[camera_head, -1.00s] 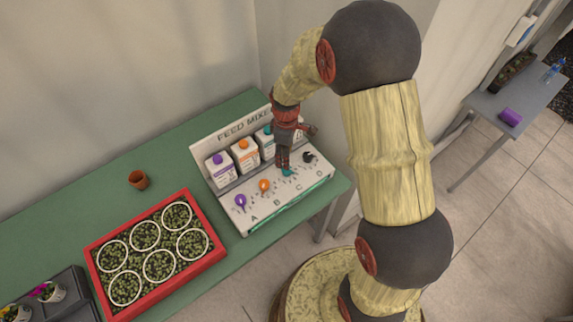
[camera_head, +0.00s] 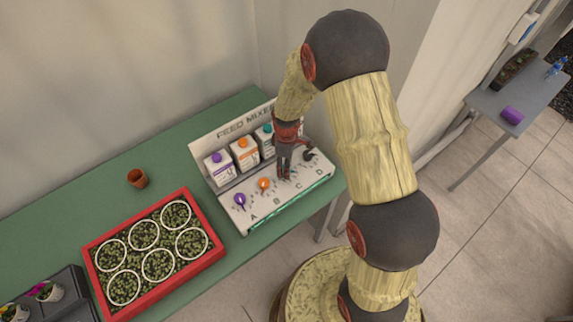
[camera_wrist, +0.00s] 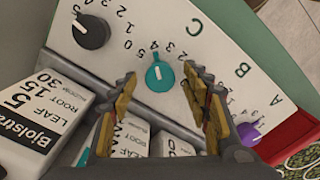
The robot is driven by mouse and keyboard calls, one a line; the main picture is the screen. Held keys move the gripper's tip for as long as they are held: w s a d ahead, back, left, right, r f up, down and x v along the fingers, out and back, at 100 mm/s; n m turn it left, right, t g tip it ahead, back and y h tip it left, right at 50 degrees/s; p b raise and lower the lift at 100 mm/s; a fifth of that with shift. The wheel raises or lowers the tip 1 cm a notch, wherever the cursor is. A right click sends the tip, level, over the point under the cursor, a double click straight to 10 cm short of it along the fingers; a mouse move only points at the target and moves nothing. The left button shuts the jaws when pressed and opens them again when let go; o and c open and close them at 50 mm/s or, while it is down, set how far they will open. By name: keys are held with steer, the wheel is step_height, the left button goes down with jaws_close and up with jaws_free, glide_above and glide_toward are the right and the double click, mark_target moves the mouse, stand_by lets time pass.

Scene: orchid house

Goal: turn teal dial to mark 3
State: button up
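The teal dial (camera_wrist: 159,77) sits on the sloped white panel under the letter C, with printed numbers around it. In the head view my gripper (camera_head: 284,172) points down over the panel and hides the dial.
The feed mixer (camera_head: 236,222) also has a black dial (camera_wrist: 91,31), an orange dial (camera_head: 264,184) and a purple dial (camera_head: 240,200). Several cartons (camera_head: 220,168) stand behind the dials. A red tray (camera_head: 209,226) of seedlings and a small pot (camera_head: 137,178) are on the green bench.

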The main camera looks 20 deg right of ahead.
steer(key=shift+c, duration=1.2)
steer(key=c, duration=0.9)
steer(key=shift+m, duration=3)
steer(key=o, duration=1.2)
steer(key=shift+c, duration=0.2)
